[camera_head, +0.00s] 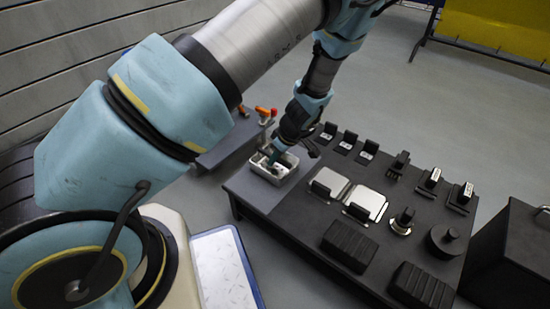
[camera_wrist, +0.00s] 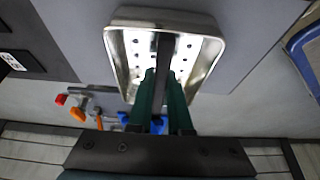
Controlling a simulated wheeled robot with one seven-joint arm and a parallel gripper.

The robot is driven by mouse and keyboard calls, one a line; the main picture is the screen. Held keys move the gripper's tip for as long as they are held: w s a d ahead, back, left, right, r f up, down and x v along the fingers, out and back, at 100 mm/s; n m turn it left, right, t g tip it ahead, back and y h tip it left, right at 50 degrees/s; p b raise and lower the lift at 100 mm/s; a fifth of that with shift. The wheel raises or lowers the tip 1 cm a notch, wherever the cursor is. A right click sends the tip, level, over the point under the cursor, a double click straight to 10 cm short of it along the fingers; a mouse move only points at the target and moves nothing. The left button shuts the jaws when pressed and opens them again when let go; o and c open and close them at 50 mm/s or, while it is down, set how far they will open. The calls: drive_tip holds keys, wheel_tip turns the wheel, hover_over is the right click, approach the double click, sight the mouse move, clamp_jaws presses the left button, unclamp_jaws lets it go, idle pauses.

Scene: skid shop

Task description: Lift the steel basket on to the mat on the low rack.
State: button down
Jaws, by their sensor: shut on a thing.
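The steel basket (camera_head: 274,178) is a small pale open tray at the far left corner of the dark table (camera_head: 300,236) in the head view. In the wrist view the basket (camera_wrist: 205,62) has a bright rim, a floor with holes and a dark bar across its middle. My gripper (camera_head: 273,157) points down into the basket. In the wrist view my gripper (camera_wrist: 163,85) has its two green fingers on either side of the dark bar, shut on it. I cannot tell whether the basket touches the table. I cannot make out which surface is the mat on the low rack.
Metal plates (camera_head: 364,203), black blocks (camera_head: 349,245) and several small holders fill the table. A grey bench (camera_head: 226,145) with orange-handled tools (camera_head: 263,112) stands behind. A blue-edged pale panel (camera_head: 224,268) lies low at the front. A black box (camera_head: 508,262) stands at right.

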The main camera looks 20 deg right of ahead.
drive_tip(key=shift+c, duration=1.4)
unclamp_jaws()
drive_tip(key=shift+r, duration=0.1)
wheel_tip(320, 180, up, 8)
drive_tip(key=p, duration=0.6)
drive_tip(key=shift+p, duration=0.3)
